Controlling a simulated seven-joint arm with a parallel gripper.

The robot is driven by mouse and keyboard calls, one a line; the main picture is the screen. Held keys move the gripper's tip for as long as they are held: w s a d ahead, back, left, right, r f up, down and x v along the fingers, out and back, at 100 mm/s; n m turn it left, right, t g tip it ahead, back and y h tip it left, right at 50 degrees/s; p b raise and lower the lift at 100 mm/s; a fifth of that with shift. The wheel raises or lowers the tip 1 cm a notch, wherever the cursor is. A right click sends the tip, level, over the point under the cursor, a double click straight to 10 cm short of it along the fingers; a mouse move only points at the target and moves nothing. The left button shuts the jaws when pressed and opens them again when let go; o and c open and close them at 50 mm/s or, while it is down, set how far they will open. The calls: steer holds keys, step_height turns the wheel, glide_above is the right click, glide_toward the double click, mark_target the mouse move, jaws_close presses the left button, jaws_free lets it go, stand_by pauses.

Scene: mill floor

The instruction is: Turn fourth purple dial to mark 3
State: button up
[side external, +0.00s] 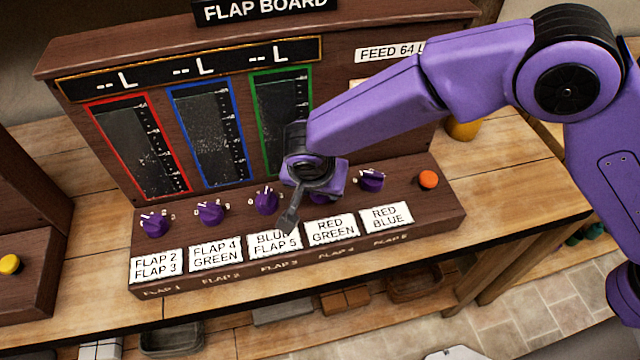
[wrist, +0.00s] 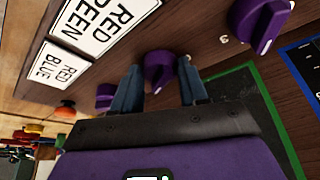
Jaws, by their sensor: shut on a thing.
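The fourth purple dial (wrist: 159,70) is on the sloped brown panel, by the RED GREEN label. In the wrist view it sits between the two fingers of my gripper (wrist: 158,88), which is shut on it. In the side view my gripper (side external: 300,195) is over the fourth dial's place and hides most of that dial and its marks. I cannot read the dial's setting. The third dial (side external: 267,201) is on one side and the fifth dial (side external: 371,181) on the other, both clear of the fingers.
The first dial (side external: 155,224) and second dial (side external: 211,213) are further left. An orange button (side external: 429,179) is at the panel's right end. The upright flap board (side external: 340,90) stands close behind, with red, blue and green framed gauges. Paper labels line the panel front.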

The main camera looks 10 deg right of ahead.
steer(key=shift+s, duration=0.1)
steer(key=o, duration=1)
steer(key=shift+o, duration=0.2)
steer(key=v, duration=1.7)
steer(key=shift+r, duration=0.15)
